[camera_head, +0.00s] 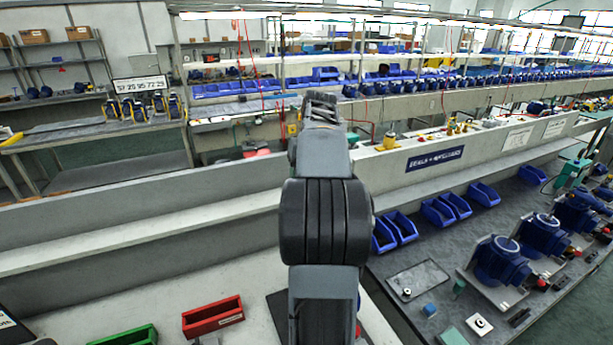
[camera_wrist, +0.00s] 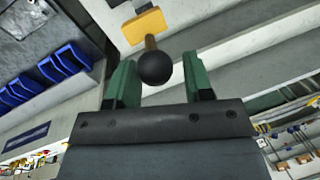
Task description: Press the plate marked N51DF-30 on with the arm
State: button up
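No plate with a readable N51DF-30 mark shows in either view. In the wrist view, my gripper (camera_wrist: 158,62) has its two green fingers apart. A black ball knob (camera_wrist: 154,68) appears between them, with a gap visible on each side. A brass-coloured stem joins the knob to a yellow block (camera_wrist: 145,25) beyond the fingertips. I cannot tell how deep the knob sits between the fingers. In the head view, my own arm hides my gripper and the knob.
A red bin (camera_head: 213,318) and a green bin (camera_head: 125,337) stand at the front left. Blue bins (camera_head: 438,212) line the right bench. Blue pumps (camera_head: 500,262) stand farther right beside a grey tray (camera_head: 418,281). A blue sign (camera_head: 435,158) is on the ledge behind.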

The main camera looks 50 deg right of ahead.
jog(key=shift+o, duration=0.6)
jog(key=shift+s+r, duration=0.15)
jog(key=shift+s, duration=0.05)
jog(key=shift+r, duration=0.1)
notch_tip(320, 180, up, 7)
jog(key=d, duration=0.1)
jog(key=shift+s, duration=0.45)
jog(key=shift+r, duration=0.1)
jog(key=w+a+f+n+h+b, duration=0.1)
jog(key=a+f, duration=0.2)
jog(key=a, duration=0.3)
jog(key=w+a+f+n+t+b, duration=0.1)
jog(key=a+f, duration=0.1)
jog(key=a, duration=0.5)
jog(key=w+a+f+n+h+b, duration=0.1)
jog(key=a+f, duration=0.2)
jog(key=a, duration=0.3)
jog(key=s+a+f+n+t, duration=0.1)
jog(key=s+a+f+n, duration=0.1)
jog(key=a+f, duration=0.4)
jog(key=s+a+f+n+t+b, duration=0.1)
jog(key=s+a+f+n, duration=0.1)
jog(key=s+a+f, duration=0.3)
notch_tip(320, 180, down, 3)
jog(key=a, duration=0.2)
jog(key=shift+s+a+t, duration=0.3)
